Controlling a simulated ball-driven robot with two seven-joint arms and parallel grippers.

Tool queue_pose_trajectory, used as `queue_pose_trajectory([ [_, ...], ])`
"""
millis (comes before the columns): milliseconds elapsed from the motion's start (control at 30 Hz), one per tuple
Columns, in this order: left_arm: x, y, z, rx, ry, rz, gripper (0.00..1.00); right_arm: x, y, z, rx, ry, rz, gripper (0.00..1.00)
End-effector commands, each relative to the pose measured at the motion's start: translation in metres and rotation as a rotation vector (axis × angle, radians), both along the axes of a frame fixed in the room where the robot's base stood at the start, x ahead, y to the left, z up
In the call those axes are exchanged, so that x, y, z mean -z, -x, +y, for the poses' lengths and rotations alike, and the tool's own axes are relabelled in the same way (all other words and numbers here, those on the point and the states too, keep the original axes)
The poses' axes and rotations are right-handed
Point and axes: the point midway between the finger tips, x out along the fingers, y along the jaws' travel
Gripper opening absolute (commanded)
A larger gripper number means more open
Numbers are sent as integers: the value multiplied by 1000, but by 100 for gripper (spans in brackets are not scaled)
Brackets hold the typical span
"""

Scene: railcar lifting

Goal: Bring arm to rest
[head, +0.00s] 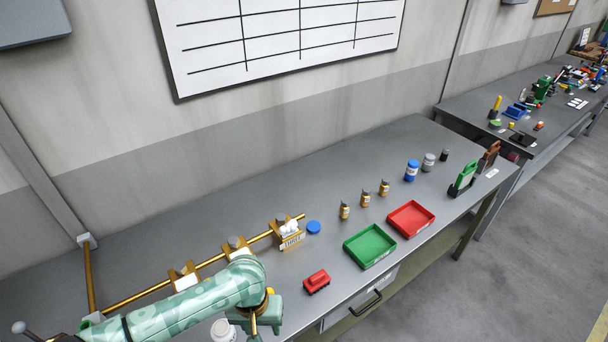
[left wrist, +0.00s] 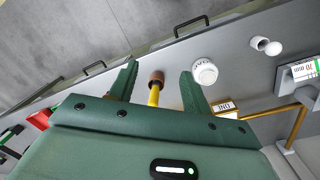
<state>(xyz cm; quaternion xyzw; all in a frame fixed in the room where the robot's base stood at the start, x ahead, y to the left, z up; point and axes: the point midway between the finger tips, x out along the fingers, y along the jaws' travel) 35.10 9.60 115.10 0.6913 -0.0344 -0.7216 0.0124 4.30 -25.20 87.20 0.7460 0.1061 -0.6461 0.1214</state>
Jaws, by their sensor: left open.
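My left arm, mint green, comes in from the bottom left of the head view. Its gripper (head: 264,328) hangs over the near part of the bench, left of the red railcar (head: 317,282). In the left wrist view the jaws (left wrist: 158,69) are apart. A yellow-handled thing with a brown end (left wrist: 155,85) shows between them, apparently below on the bench, and I see no grip on it. The red railcar stands on the grey bench (head: 330,252). In the left wrist view a red part (left wrist: 40,119) is mostly hidden by the gripper. My right gripper is out of view.
A white jar (head: 222,330) stands close to the left gripper; it also shows in the left wrist view (left wrist: 204,72). A brass rail (head: 205,264) with small labelled stands runs behind the arm. Green tray (head: 370,246) and red tray (head: 411,219) lie right of the railcar.

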Motion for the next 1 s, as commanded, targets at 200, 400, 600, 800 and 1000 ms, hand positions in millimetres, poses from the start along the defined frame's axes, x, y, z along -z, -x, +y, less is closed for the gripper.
queue_pose_trajectory([
  [200,38,-4,4,-43,67,-38,48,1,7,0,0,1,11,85],
  [400,104,8,29,-75,106,-113,48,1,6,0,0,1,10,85],
  [600,187,69,80,-39,61,-186,48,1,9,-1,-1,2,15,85],
  [800,253,186,130,100,-27,-206,48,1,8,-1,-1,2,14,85],
  [1000,278,293,153,243,-71,-181,48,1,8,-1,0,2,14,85],
])
